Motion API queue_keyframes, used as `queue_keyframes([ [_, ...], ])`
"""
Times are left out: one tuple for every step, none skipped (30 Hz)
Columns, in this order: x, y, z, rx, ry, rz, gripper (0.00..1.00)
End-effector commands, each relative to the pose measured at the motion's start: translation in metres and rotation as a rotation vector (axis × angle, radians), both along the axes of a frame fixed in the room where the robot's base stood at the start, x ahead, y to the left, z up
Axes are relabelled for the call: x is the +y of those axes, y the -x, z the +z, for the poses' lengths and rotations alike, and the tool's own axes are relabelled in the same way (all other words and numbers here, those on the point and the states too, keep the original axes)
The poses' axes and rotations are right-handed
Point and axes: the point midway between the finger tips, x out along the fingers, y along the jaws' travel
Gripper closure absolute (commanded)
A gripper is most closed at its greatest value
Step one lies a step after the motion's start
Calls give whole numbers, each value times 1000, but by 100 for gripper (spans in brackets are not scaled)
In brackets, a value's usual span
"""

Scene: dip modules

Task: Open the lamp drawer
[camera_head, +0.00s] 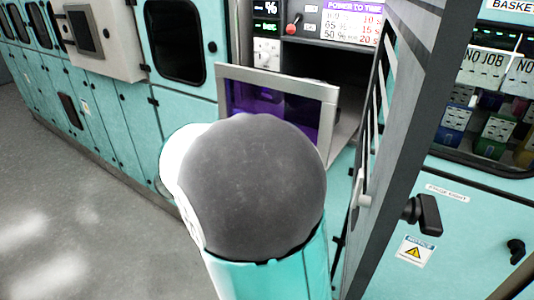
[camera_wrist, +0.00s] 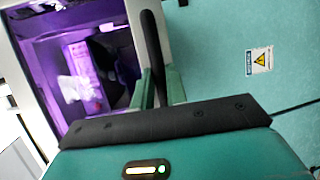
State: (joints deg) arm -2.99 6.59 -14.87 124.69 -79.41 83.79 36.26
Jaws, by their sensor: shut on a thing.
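The lamp drawer (camera_head: 330,107) has a light grey front frame around a purple-lit window. In the head view its front stands out from the cabinet, with a dark opening behind it. The wrist view shows the purple-lit interior (camera_wrist: 48,62) with a pale object inside. A black bar handle (camera_wrist: 151,40) runs between the green fingers of my gripper (camera_wrist: 160,75), which is shut on it. In the head view my arm hides the gripper, the handle and the lower part of the drawer.
A grey slatted door (camera_head: 412,90) stands open right of the drawer. Further right is a teal cabinet (camera_head: 455,225) with black latches and a window showing several coloured modules. Teal cabinets (camera_head: 110,110) line the left. The grey floor (camera_head: 80,220) is clear at left.

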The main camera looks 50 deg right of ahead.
Motion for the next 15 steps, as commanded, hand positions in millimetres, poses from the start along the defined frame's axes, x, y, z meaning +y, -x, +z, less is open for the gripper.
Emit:
queue_keyframes([
  [9, 0, 1, -2, 0, 7, 100],
  [13, 1, 1, -2, 0, 6, 100],
  [18, 2, 0, -1, 0, 6, 100],
  [21, 2, 0, -1, 0, 6, 100],
  [24, 3, 0, -1, 0, 7, 100],
  [28, 4, 1, -1, 1, 7, 100],
  [30, 4, 1, -1, 1, 6, 100],
  [33, 5, 1, -1, 0, 6, 100],
  [35, 6, 1, -2, 0, 6, 100],
  [37, 6, 1, -2, 0, 6, 100],
  [38, 6, 1, -2, -1, 6, 100],
  [40, 7, 0, -2, 0, 6, 100],
  [41, 7, 1, -2, 0, 6, 100],
  [42, 7, 0, -2, 0, 6, 100],
  [43, 7, 1, -2, 0, 6, 100],
])
